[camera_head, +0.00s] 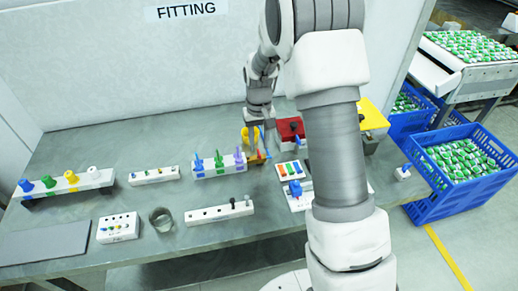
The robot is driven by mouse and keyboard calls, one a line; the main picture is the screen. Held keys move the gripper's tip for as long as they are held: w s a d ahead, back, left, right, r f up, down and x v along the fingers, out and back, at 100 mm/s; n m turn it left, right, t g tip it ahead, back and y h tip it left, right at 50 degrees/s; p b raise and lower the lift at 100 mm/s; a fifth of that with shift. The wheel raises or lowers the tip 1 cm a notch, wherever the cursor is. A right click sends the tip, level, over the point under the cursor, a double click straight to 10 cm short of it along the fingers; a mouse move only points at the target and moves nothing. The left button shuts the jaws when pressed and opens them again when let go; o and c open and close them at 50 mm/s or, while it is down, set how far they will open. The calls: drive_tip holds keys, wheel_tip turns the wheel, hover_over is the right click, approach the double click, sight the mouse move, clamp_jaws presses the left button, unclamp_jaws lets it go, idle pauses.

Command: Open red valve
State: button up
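A row of upright valve-like handles stands on pale blocks near the middle of the table: a blue one (197,162), a green one (218,160) and a purple one (239,158). At the right end of this row is a small orange-red piece (258,156), which may be the red valve; it is partly hidden by my gripper. My gripper (262,147) points down over this end, close to the piece. Whether it touches it, and how far apart the fingertips are, is too small to tell.
A yellow round part (250,136) stands just behind my gripper, and a red box (291,130) to its right. A white block with several coloured pegs (68,182) is at the left. My arm hides part of the table's right side. Blue crates (460,200) stand beyond.

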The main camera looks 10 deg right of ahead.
sight(259, 155)
drive_tip(key=shift+f, duration=1.45)
drive_tip(key=shift+c, duration=0.3)
clamp_jaws()
